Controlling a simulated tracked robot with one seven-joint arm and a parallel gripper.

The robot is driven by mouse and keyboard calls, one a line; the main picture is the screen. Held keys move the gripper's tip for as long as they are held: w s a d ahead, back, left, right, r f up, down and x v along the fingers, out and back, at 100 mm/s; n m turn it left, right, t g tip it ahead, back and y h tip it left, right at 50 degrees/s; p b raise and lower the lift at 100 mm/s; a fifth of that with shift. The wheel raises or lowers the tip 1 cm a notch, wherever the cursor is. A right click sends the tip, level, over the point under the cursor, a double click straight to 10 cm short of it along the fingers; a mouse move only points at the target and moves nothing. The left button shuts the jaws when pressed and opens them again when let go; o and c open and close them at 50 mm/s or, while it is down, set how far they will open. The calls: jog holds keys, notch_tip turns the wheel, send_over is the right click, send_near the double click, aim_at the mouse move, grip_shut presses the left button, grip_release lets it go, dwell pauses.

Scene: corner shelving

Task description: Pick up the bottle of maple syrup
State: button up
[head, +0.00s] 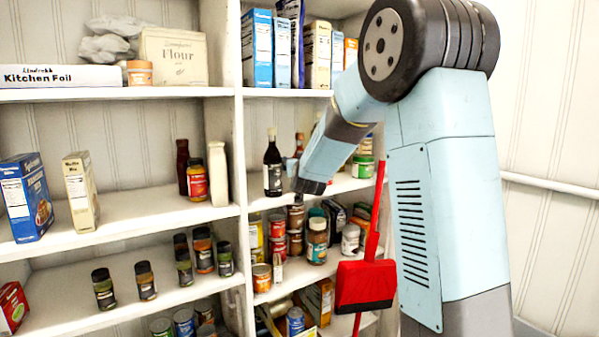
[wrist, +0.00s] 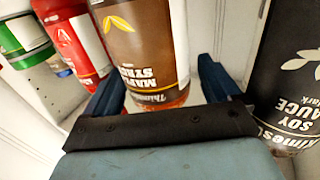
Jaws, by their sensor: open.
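The maple syrup bottle (wrist: 142,45) is brown with an orange leaf and shows upside down in the wrist view, label partly readable. My gripper (wrist: 160,82) is open, with one blue finger on each side of the lower part of the bottle. I cannot tell whether either finger touches it. In the head view my gripper (head: 294,168) is at the middle shelf of the right-hand unit, just right of the dark soy sauce bottle. There the syrup is largely hidden by my gripper and arm.
The soy sauce bottle (wrist: 290,85) stands close beside the right finger in the wrist view. A red bottle (wrist: 75,40) and a green can (wrist: 25,38) are on the other side. In the head view, jars (head: 317,240) crowd the shelf below, and a red dustpan (head: 366,285) hangs in front.

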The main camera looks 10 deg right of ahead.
jog(key=shift+w, duration=0.75)
jog(key=shift+d, duration=0.1)
jog(key=c, duration=1.4)
